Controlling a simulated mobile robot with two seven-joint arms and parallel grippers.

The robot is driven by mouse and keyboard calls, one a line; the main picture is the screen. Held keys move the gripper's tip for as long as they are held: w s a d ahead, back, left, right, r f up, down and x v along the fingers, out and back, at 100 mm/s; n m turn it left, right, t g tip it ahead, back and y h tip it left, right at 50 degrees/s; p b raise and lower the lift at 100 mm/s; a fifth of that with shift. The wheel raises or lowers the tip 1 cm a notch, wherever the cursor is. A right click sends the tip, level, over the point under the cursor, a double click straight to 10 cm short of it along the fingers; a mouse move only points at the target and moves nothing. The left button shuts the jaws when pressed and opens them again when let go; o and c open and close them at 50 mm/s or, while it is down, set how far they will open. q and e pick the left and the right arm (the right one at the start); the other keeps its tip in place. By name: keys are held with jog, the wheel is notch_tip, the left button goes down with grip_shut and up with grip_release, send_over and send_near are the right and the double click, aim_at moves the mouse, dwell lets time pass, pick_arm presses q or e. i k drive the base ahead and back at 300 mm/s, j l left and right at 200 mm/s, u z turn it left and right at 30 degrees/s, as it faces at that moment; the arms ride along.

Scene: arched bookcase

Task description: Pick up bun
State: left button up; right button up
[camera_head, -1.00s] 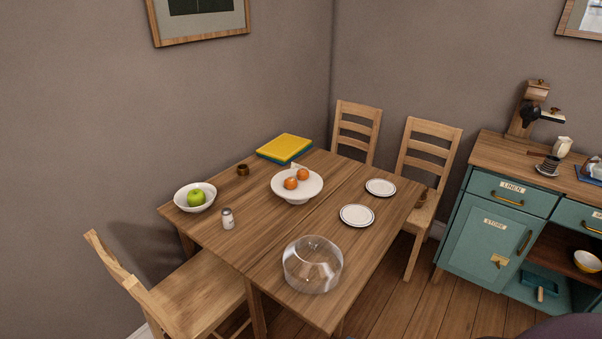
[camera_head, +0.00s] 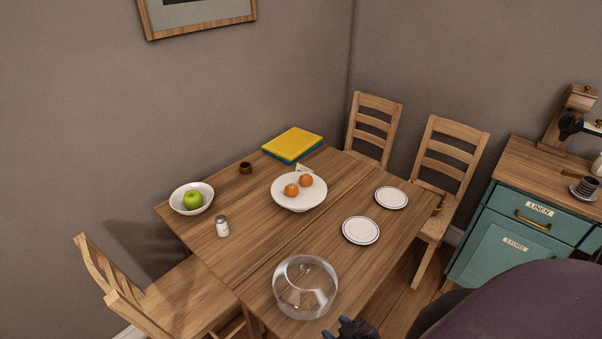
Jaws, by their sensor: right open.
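I cannot make out a clear bun. Two round orange items (camera_head: 306,180) sit on a white footed stand (camera_head: 298,201) on the table; they look like fruit. A small brown thing (camera_head: 438,206) shows at the near chair's seat, half hidden by the table, too small to name. My right gripper (camera_head: 350,328) is open at the bottom edge, just beyond the table's front edge and right of the clear glass dome (camera_head: 304,288). Its fingers are only partly in view. My left gripper is not in view.
The wooden table (camera_head: 262,234) holds a bowl (camera_head: 182,207) with a green apple, a shaker (camera_head: 222,226), a brown cup (camera_head: 245,168), two plates (camera_head: 361,231) and books (camera_head: 293,143). Chairs stand at the left and back. A teal cabinet (camera_head: 498,253) is at the right.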

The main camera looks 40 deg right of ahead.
aim_at(306, 179)
jog(key=l+u, duration=0.2)
jog(key=l, duration=0.45)
jog(key=l+u, duration=0.25)
jog(key=l, duration=0.4)
jog(key=l+u, duration=0.2)
jog(key=l, duration=0.4)
jog(key=k+l+u, duration=0.2)
jog(key=l, duration=0.45)
jog(key=i, duration=0.1)
